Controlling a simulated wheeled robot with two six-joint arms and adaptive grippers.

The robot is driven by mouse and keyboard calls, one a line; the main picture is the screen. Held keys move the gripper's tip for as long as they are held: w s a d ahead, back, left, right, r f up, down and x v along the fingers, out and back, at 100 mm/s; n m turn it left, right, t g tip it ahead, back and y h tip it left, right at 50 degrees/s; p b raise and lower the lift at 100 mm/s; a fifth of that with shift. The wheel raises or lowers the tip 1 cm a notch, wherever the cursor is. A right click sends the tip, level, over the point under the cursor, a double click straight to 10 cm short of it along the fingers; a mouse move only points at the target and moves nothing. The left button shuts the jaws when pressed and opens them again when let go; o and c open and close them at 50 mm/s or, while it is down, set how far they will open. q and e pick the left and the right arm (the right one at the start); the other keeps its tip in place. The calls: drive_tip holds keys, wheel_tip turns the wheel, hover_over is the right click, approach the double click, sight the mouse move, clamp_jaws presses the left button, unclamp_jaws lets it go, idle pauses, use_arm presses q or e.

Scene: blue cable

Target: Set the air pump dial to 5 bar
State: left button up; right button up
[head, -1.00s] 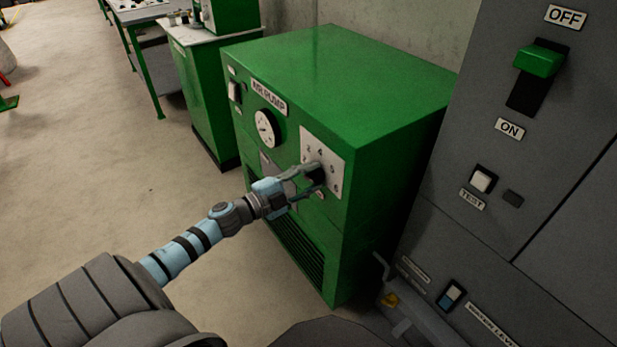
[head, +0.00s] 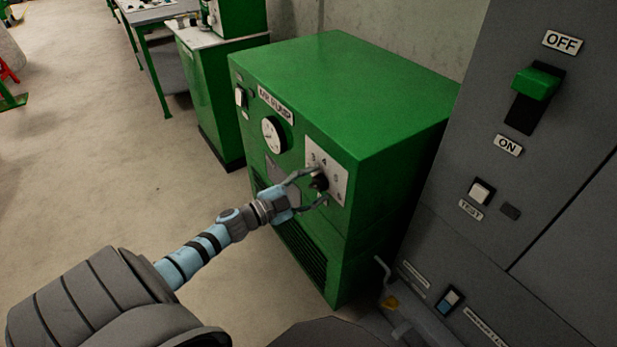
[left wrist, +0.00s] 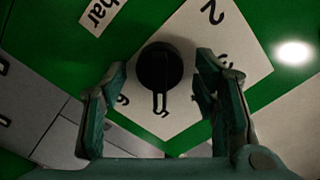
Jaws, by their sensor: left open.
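The green air pump (head: 390,95) stands in the middle of the head view. Its black dial knob (head: 319,181) sits on a white numbered plate (head: 341,168) at the front right. My left gripper (head: 322,186) is open, with one finger on each side of the knob. In the left wrist view the knob (left wrist: 160,66) lies between the spread fingertips, with visible gaps on both sides. Its pale-outlined pointer (left wrist: 161,103) points down in that picture, between the 6 and a partly hidden digit on the right. My right gripper is not in view.
A round gauge (head: 274,134) and a white switch (head: 241,97) are on the pump's front. A grey cabinet (head: 560,200) with a green lever (head: 535,84) stands close on the right.

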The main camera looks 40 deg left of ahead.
use_arm(q)
drive_tip(key=v, duration=1.2)
drive_tip(key=shift+w+f, duration=0.1)
